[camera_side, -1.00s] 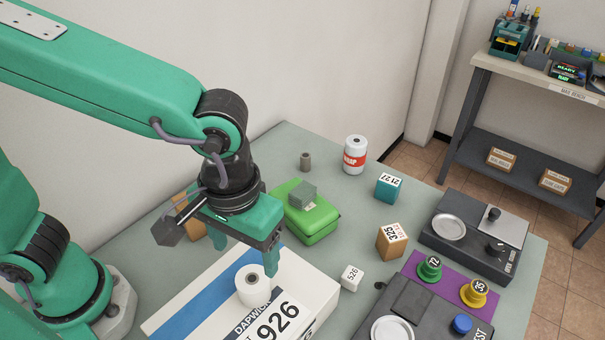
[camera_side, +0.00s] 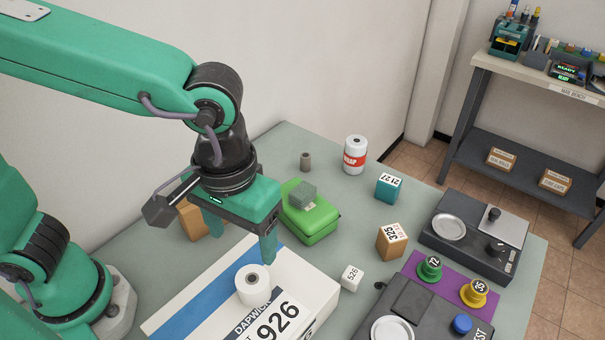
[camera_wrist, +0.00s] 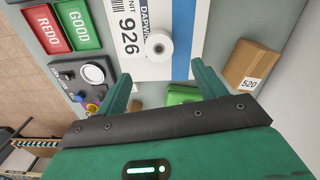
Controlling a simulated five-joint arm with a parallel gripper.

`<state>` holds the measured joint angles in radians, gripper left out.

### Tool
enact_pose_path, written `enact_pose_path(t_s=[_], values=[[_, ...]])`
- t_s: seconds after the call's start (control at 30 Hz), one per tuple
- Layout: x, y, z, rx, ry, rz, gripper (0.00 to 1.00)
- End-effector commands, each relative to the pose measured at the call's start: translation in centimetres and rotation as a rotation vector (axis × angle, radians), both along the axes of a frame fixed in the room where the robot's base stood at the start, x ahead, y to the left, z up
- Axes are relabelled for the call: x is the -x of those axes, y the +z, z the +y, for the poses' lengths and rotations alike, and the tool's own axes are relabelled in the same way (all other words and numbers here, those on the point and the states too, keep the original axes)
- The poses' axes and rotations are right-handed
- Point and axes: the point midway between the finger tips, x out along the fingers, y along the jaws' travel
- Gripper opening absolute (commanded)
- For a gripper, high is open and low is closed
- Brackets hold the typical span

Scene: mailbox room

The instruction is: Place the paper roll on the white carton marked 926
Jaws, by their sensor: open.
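The white paper roll (camera_side: 252,285) stands upright on top of the white carton (camera_side: 205,317) marked 926, beside its blue stripe. In the wrist view the roll (camera_wrist: 158,46) rests on the carton (camera_wrist: 181,14), close to the stripe and the printed label. My gripper (camera_side: 240,243) is open and empty above the carton's far side, apart from the roll. In the wrist view its two fingers (camera_wrist: 164,82) are spread wide, with the roll beyond the gap between them.
A green case (camera_side: 317,228) with a grey-green block (camera_side: 302,194) stands behind the carton. A brown box (camera_side: 192,222) is partly behind my gripper. A small white cube (camera_side: 351,277) and a brown cube (camera_side: 391,240) stand right of the carton. Scales are farther right.

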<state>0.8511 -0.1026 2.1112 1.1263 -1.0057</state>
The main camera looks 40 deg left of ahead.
Motion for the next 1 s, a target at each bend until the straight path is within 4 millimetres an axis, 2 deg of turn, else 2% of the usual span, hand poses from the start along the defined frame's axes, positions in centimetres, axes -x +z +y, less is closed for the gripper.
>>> enact_pose_path(t_s=[0.17,0.27,0.53,0.8,1.0], values=[[-1.1,0.7,2.1,0.028,-0.005,-0.029,0.70],[-1.9,1.2,4.2,0.050,-0.014,-0.061,0.70],[-3.6,2.8,11.5,0.090,-0.053,-0.201,0.70],[-3.2,3.6,18.6,0.055,-0.097,-0.361,0.70],[-2.2,3.7,22.2,-0.006,-0.128,-0.449,0.70]])
